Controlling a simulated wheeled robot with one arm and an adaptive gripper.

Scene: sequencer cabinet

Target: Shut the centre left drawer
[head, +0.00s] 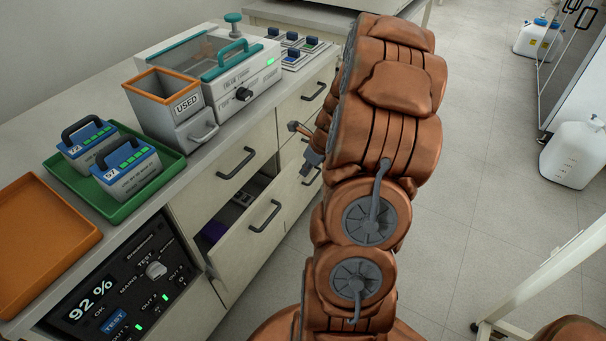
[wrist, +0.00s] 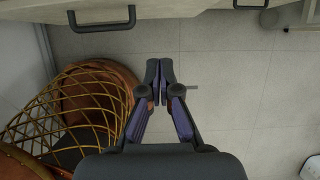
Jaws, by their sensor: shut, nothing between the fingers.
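The open drawer (head: 237,234) in the cabinet front is pulled out below a closed drawer in the head view. Its pale front has a dark bar handle (head: 264,215). Inside it I see a dark purple item and a grey item, partly hidden by the front. My gripper (wrist: 160,72) is shut and empty in the wrist view, with floor beneath it. A pale front with a dark handle (wrist: 103,19) crosses the top of that view, apart from the fingertips; I cannot tell which drawer it is. In the head view my arm hides most of the gripper.
The closed drawer above has a handle (head: 236,163). A test panel (head: 125,285) is set in the cabinet at lower left. The worktop holds a green tray (head: 62,174), an orange tray (head: 40,240) and a USED bin (head: 165,97).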

